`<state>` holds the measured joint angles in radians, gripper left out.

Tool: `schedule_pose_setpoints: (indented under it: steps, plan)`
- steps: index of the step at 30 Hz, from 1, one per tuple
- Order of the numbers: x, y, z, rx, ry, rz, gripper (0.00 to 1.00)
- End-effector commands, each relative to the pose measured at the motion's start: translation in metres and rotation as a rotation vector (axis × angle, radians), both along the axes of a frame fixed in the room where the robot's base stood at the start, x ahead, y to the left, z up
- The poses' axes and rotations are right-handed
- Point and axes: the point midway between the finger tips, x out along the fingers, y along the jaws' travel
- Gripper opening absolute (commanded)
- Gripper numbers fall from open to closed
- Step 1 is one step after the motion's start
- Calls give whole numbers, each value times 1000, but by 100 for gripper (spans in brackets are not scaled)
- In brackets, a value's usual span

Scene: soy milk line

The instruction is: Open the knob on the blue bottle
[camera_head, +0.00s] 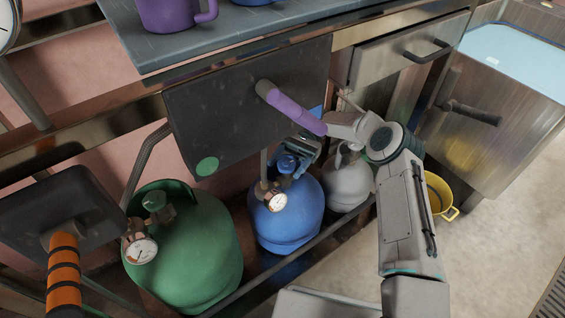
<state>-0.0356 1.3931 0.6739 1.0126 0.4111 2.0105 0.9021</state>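The blue bottle (290,220) stands on the low shelf under the counter, between a green and a grey bottle. Its blue knob (287,163) sits on top, with a round gauge (277,202) on the front of its valve. My gripper (298,158) is at the top of the blue bottle, right beside the knob and pointing down at it. The fingers look dark against the knob and are small in the picture. I cannot tell whether they touch the knob or how far apart they are.
A purple handle (292,110) juts from the dark panel above the blue bottle, close to my arm. The green bottle (185,250) is left and the grey bottle (347,183) right. A shelf rail (290,262) runs in front. A yellow bucket (438,195) stands right; floor beyond is clear.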

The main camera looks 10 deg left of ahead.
Motion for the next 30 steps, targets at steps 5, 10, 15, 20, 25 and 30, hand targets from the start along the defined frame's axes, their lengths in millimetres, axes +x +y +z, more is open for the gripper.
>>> schedule_pose_setpoints:
  steps: [5,10,15,20,25,30]
  plan:
    - [-1,1,0,-1,1,3,67]
    - [-1,1,15,0,1,3,67]
    - [0,0,51,1,-1,1,67]
    - [0,-39,69,0,3,-4,67]
    - [-1,-71,88,2,3,-2,67]
    - [-2,-96,103,4,2,-1,67]
